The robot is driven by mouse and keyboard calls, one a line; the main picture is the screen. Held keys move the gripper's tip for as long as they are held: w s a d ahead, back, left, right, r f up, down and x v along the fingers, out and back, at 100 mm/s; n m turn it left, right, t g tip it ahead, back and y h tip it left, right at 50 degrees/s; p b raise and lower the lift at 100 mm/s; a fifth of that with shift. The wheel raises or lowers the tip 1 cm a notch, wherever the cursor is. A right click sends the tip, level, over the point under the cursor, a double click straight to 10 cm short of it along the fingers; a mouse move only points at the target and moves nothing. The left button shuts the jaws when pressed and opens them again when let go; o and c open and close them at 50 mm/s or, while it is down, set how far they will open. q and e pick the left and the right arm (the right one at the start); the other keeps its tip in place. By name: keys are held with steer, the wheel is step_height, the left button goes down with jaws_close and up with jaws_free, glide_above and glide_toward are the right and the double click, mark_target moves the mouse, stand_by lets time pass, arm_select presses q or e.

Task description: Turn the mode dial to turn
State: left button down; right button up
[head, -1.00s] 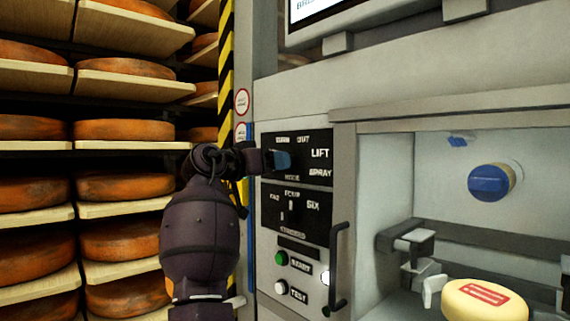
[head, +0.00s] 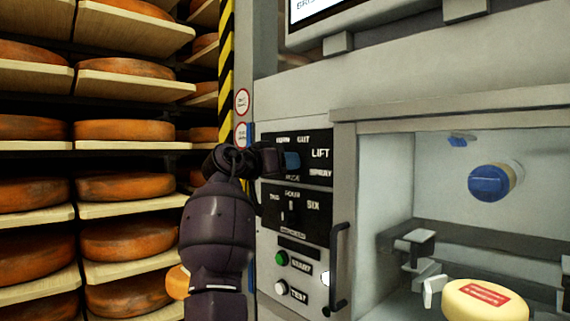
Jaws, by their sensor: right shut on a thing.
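My right gripper (head: 282,160) reaches in from the left and is shut on the dial. The gripper and wrist hide the dial's left side, so I cannot tell which label it points at. My left gripper is not in view.
Below is a second black panel (head: 306,228) with a small dial, then a green button (head: 282,258) and a white button (head: 281,287). A vertical handle (head: 335,270) stands to the right. An open bay (head: 400,185) holds a pale cheese (head: 484,303). Cheese shelves (head: 125,207) fill the left.

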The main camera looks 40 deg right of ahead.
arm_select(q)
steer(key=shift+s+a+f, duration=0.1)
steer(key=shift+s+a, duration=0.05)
arm_select(e)
steer(key=shift+w+f+m+b, duration=0.1)
steer(key=shift+f+m+b, duration=0.1)
steer(key=shift+m+b, duration=0.3)
steer(key=shift+f+m+b, duration=0.1)
steer(key=shift+m+b, duration=0.5)
steer(key=shift+m, duration=0.5)
steer(key=shift+w+m+b, duration=0.1)
steer(key=shift+m+b, duration=0.5)
steer(key=shift+m, duration=0.6)
steer(key=shift+m+b, duration=0.45)
steer(key=shift+m, duration=0.55)
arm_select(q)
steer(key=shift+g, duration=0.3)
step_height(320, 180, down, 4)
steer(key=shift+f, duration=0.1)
arm_select(e)
steer(key=shift+r+m, duration=0.25)
steer(key=shift+m, duration=0.25)
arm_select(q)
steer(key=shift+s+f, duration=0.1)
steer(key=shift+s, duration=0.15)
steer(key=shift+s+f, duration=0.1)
arm_select(e)
steer(key=o, duration=0.9)
